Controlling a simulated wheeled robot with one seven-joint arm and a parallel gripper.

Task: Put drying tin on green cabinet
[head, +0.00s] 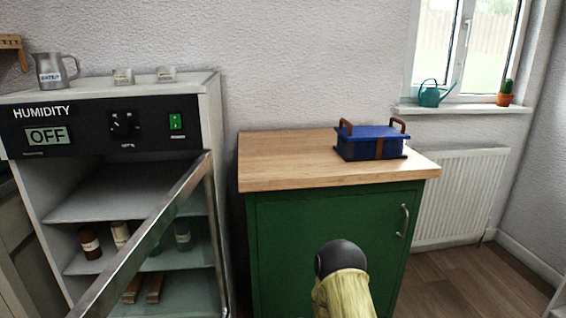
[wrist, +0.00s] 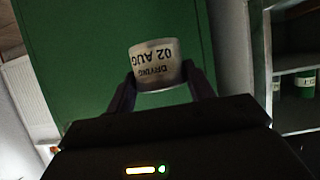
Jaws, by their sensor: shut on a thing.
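The drying tin (wrist: 156,65) is a pale cylinder whose label reads "DRYING 02 AUG", upside down in the wrist view. My gripper (wrist: 160,84) is shut on it, one dark finger on each side. The green cabinet (head: 320,240) stands in the middle of the head view, with a bare wooden top at its left and a metal door handle at its right. Its green front also fills much of the wrist view (wrist: 100,50) behind the tin. In the head view my arm rises in front of the cabinet door, and the tin and gripper fingers are not visible there.
A blue box with brown handles (head: 371,142) sits on the right of the cabinet top. Left stands a humidity cabinet (head: 105,130), its glass door (head: 150,235) swung open toward the green cabinet, with several containers inside. A radiator (head: 458,195) is at the right.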

